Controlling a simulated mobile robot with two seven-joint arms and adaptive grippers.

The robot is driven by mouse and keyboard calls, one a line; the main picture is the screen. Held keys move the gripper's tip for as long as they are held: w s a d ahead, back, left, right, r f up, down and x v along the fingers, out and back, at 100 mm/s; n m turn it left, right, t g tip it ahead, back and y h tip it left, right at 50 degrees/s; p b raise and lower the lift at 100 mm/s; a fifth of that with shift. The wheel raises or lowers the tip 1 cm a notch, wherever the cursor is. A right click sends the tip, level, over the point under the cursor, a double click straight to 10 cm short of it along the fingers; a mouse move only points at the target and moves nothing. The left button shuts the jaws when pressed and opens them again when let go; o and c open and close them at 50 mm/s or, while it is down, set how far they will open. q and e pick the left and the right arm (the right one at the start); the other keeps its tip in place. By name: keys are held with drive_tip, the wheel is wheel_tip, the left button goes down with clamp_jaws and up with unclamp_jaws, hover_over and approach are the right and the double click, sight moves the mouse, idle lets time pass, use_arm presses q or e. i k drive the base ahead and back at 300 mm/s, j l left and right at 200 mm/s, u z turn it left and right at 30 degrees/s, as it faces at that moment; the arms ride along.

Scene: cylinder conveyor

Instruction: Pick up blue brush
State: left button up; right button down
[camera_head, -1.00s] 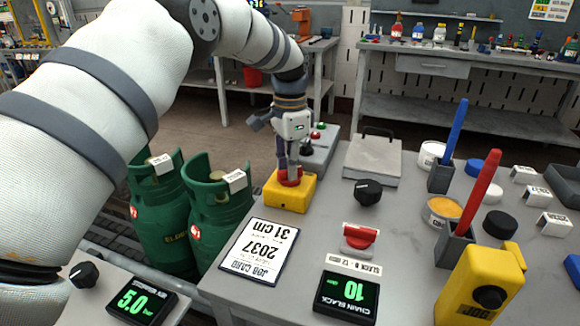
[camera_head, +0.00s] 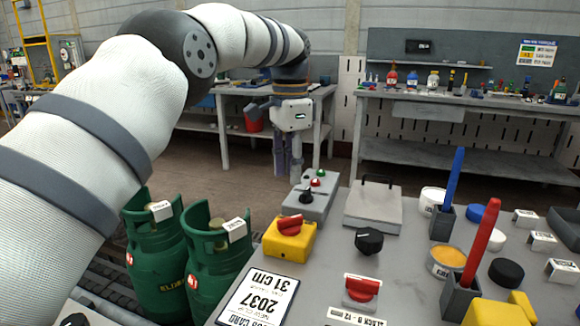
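The blue brush (camera_head: 453,180) stands upright in a dark square holder (camera_head: 441,224) at the back right of the grey table, its blue handle pointing up. My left gripper (camera_head: 289,174) hangs fingers-down beyond the grey control box, well to the left of the brush and apart from it. Nothing shows between its fingers, but their gap is too small to judge. My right gripper is not in view.
A red brush (camera_head: 481,240) stands in a similar holder (camera_head: 460,297) nearer me. Round tins (camera_head: 446,262), a grey case (camera_head: 373,209), a black knob (camera_head: 369,241) and a yellow switch box (camera_head: 289,243) crowd the table. Green gas cylinders (camera_head: 215,256) stand to the left.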

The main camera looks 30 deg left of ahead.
sight(457, 165)
drive_tip(key=k+l, duration=0.15)
drive_tip(key=k, duration=0.35)
drive_tip(key=k+l, duration=0.2)
drive_tip(key=k, duration=0.25)
